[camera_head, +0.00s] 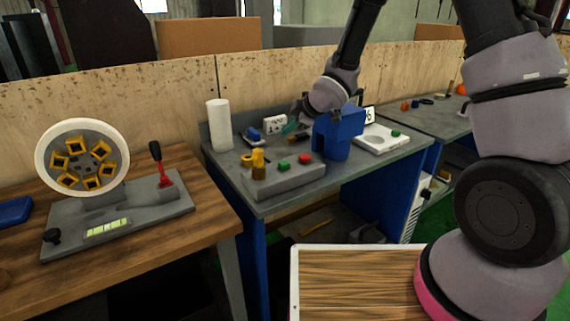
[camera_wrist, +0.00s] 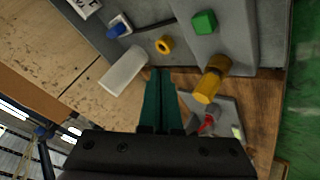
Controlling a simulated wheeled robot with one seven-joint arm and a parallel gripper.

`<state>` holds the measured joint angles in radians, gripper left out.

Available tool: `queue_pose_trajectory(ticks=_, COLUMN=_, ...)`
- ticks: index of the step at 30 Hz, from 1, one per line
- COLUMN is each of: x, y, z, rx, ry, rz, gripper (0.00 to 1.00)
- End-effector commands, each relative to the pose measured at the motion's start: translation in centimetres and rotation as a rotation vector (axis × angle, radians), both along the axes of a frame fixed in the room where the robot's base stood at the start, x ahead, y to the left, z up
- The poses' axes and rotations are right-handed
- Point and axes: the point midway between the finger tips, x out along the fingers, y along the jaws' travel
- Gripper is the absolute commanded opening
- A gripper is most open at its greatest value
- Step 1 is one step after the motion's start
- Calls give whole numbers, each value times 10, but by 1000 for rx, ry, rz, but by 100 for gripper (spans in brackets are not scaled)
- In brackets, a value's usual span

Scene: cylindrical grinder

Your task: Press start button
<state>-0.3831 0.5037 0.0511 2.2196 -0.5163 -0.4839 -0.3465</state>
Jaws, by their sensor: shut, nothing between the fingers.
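A grey control box (camera_head: 290,180) stands on the grey workbench near its front left edge. It carries a green button (camera_head: 284,165), a red button (camera_head: 305,158) and a yellow-brown cylinder (camera_head: 258,164). None is labelled legibly, so I cannot read which one is start. In the wrist view the green button (camera_wrist: 204,22) is at the upper right and the cylinder (camera_wrist: 211,80) is right of the fingers. My gripper (camera_wrist: 160,72) has its teal fingers together and empty, apart from the button. In the head view my gripper (camera_head: 291,128) is above the bench, behind the box.
A white roll (camera_head: 218,125) stands at the bench's back left. A blue block (camera_head: 338,133) stands right of my gripper. A wooden table (camera_head: 150,235) with a round wheel fixture (camera_head: 82,160) is left.

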Motion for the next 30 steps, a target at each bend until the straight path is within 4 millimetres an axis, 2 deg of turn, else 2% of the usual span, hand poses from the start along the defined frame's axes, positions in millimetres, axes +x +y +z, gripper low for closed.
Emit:
queue_pose_trajectory(ticks=12, x=-1, y=0, z=-54, rx=-3, ry=3, rz=-1, gripper=0)
queue_pose_trajectory(ticks=18, x=0, y=0, z=-75, rx=-1, ry=2, rz=1, gripper=0)
queue_pose_trajectory(ticks=23, x=0, y=0, z=-83, rx=0, ry=1, rz=-1, gripper=0)
queue_pose_trajectory(ticks=30, x=0, y=0, z=-84, rx=-1, ry=-1, rz=-1, gripper=0)
